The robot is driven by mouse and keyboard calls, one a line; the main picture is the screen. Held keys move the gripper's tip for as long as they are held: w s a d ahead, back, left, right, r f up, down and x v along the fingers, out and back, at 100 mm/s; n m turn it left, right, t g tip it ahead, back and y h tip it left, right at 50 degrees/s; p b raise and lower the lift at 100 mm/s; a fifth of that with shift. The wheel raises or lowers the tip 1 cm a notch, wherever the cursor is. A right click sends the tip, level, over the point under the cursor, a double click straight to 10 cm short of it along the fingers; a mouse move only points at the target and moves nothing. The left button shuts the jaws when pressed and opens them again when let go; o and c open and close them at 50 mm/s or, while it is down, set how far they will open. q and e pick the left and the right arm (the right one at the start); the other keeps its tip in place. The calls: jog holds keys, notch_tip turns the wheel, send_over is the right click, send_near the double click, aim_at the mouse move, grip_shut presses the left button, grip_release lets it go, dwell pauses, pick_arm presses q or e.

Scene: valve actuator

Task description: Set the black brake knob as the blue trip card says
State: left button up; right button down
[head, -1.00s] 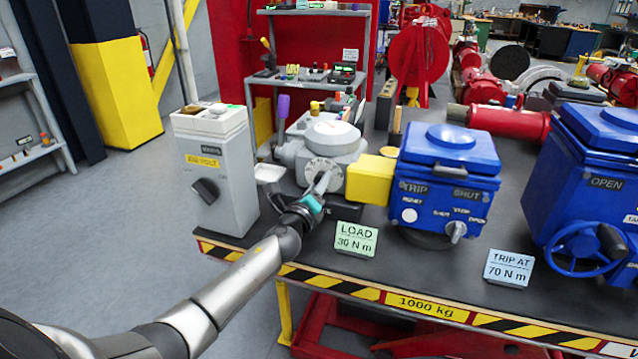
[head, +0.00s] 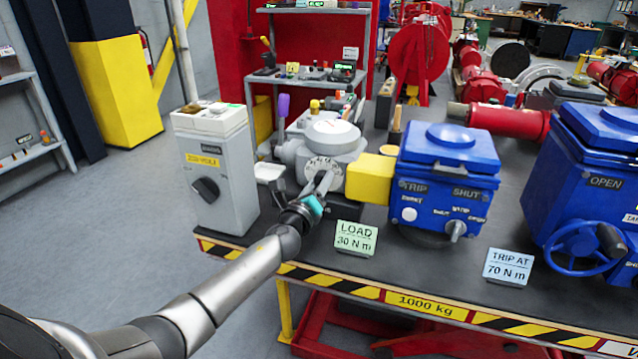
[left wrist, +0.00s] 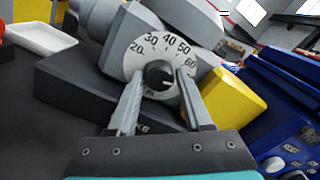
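The black brake knob (left wrist: 158,75) sits in the middle of a pale round dial (left wrist: 136,60) marked 20 to 60 along its visible top; lower marks are partly hidden by my fingers. A small light mark shows at the knob's lower right, but I cannot read its setting surely. My left gripper (left wrist: 160,78) is open, one finger on each side of the knob, with gaps visible. In the head view my left gripper (head: 321,184) is in front of the grey brake unit (head: 335,142). The blue trip card (head: 508,268) reads TRIP AT 70 N m. My right gripper is out of view.
A green card (head: 356,239) reads LOAD 30 N m. A yellow block (head: 370,180) joins the brake to a blue actuator (head: 445,185). A grey switch box (head: 215,175) stands left of my gripper. Another blue actuator with a handwheel (head: 580,246) is at right.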

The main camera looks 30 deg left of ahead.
pick_arm(q)
jog(key=o, duration=0.3)
jog(key=shift+s, duration=0.1)
jog(key=shift+s+d, duration=0.1)
jog(key=shift+s, duration=0.2)
jog(key=p+v, duration=0.2)
jog(key=v, duration=1.2)
jog(key=shift+s, duration=0.2)
